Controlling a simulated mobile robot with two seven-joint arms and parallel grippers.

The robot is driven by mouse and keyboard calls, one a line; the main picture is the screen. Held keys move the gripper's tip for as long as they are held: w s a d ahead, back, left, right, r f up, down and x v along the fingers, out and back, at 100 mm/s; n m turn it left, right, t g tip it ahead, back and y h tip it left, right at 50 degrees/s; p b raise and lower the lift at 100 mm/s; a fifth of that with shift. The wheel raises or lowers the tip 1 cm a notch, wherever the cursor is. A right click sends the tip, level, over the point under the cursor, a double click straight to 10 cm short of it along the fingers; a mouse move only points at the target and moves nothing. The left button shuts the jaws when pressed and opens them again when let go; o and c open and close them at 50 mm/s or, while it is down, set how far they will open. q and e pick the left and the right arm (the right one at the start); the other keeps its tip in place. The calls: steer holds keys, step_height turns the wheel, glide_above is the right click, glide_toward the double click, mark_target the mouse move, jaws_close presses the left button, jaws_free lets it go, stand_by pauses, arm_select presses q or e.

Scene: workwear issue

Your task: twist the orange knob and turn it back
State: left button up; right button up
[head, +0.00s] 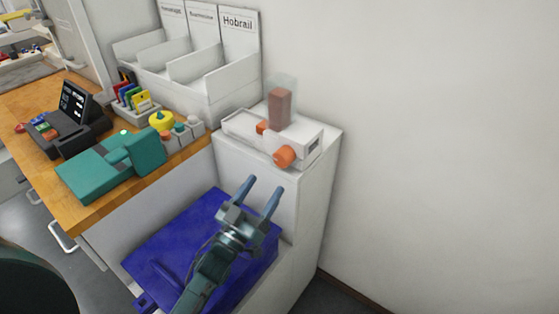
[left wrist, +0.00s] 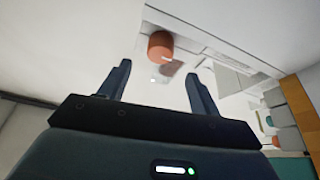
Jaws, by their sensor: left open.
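The orange knob (head: 284,156) sits on the front of a white device (head: 308,150) that stands on a white cabinet. A smaller orange part (head: 262,127) is on the device's left part, and a clear container with brown contents (head: 280,106) stands on top. My left gripper (head: 261,190) is open and empty, in front of and below the knob, and apart from it. In the left wrist view the knob (left wrist: 160,45) shows ahead, between and beyond the two open fingers (left wrist: 155,82). My right gripper is not in view.
A blue lid or bin (head: 165,245) lies below my left arm. At left a wooden counter (head: 90,205) holds a teal machine (head: 85,178), a dark terminal (head: 75,125) and a yellow knob-like item (head: 162,120). White labelled bins (head: 225,90) stand behind. The wall is bare at right.

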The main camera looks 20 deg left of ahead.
mark_target(280, 163)
arm_select(q)
steer(key=x, duration=0.8)
steer(key=shift+p, duration=0.4)
steer(key=shift+c, duration=0.2)
steer(key=c, duration=0.9)
steer(key=shift+c, duration=0.2)
